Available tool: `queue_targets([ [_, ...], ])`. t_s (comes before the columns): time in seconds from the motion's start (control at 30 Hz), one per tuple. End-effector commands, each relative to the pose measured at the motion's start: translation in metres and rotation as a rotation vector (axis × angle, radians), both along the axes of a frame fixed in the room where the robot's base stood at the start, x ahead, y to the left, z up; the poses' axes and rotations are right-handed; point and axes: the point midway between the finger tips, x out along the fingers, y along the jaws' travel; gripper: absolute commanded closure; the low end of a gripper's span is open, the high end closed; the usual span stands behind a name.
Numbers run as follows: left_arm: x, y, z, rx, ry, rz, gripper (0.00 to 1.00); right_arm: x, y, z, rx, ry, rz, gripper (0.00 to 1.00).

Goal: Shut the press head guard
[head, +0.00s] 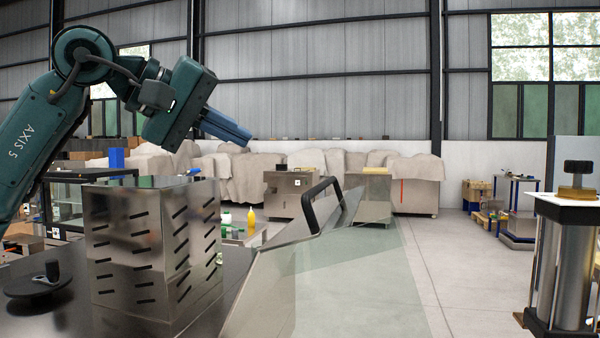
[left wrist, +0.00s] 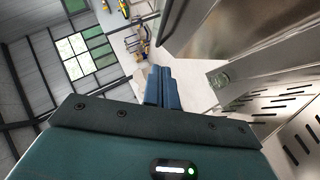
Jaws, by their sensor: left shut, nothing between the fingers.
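The guard (head: 362,275) is a see-through greenish panel beside a slotted metal housing (head: 150,250) in the head view. A black bar handle (head: 311,205) stands at its upper edge. The guard slants out to the right of the housing; I cannot tell its exact angle. My left gripper (head: 228,130) is shut and empty, up in the air above and left of the handle, apart from it. Its blue fingers (left wrist: 162,88) also show in the left wrist view, with the slotted housing (left wrist: 295,125) to their right. My right gripper is not in view.
A black round knob (head: 38,282) sits on the dark top left of the housing. A metal cylinder machine (head: 565,265) stands at the right. Steel cabinets (head: 290,195) and covered goods (head: 237,175) line the back. Open grey floor (head: 450,260) lies between.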

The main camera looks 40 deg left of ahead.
Motion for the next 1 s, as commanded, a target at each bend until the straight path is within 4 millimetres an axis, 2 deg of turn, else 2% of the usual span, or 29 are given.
queue_targets([
  [0.47,0.085,-0.016,-0.039,-0.002,0.009,-0.002,1.0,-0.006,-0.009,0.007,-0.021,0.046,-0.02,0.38],
  [0.7,0.095,-0.039,-0.058,-0.001,0.004,-0.002,1.0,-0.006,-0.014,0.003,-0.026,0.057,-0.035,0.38],
  [1.0,0.098,-0.043,-0.063,-0.003,0.002,-0.002,1.0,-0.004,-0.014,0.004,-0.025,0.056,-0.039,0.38],
])
